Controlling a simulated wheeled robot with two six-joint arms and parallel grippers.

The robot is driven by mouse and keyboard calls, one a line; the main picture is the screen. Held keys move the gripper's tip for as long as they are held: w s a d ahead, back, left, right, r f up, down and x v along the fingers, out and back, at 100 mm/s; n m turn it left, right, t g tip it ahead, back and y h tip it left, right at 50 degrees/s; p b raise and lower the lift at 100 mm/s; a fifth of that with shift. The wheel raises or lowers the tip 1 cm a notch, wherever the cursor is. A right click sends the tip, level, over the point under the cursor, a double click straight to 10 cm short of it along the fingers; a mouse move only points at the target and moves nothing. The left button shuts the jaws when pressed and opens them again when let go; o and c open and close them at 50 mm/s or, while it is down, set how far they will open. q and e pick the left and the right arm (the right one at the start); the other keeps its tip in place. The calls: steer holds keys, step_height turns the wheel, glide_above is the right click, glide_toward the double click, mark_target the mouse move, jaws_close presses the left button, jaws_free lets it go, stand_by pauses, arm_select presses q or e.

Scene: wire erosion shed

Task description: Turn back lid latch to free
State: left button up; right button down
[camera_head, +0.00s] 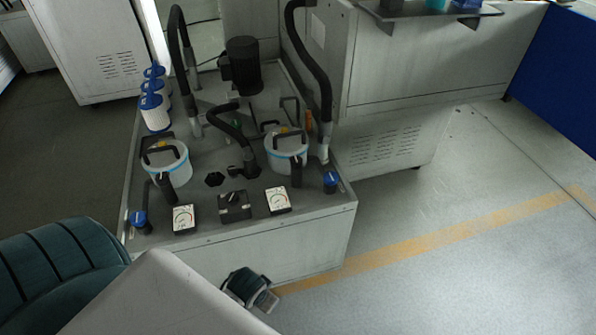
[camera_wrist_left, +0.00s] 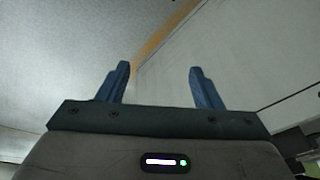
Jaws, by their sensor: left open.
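Two white canisters with light blue bands and black-handled lids stand on the grey machine top, the left canister (camera_head: 170,172) and the right canister (camera_head: 288,160). Small yellow spots show on both lids; which part is the latch, and how it is turned, is too small to tell. My left arm comes in from the lower left and ends in front of the machine, below its top edge and apart from both canisters. My left gripper (camera_wrist_left: 161,80) is open and empty in the left wrist view, with floor and a pale panel beyond. My right gripper is not in view.
The machine top (camera_head: 220,205) carries two dial gauges (camera_head: 183,218) (camera_head: 278,200), a black switch box (camera_head: 234,205), black hoses (camera_head: 322,80) and a dark motor (camera_head: 243,66). White filter cartridges (camera_head: 155,112) stand at its left edge. Open floor (camera_head: 450,250) lies to the right.

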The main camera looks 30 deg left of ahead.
arm_select(q)
steer(key=w+r, duration=0.4)
steer(key=r, duration=0.4)
step_height(320, 180, up, 16)
steer(key=m+g+h, duration=0.1)
steer(key=m+g, duration=0.1)
steer(key=g, duration=0.1)
glide_above(297, 160)
step_height(297, 160, down, 8)
steer(key=shift+a+f+p, duration=0.1)
steer(key=shift+p, duration=0.6)
steer(key=shift+f, duration=0.65)
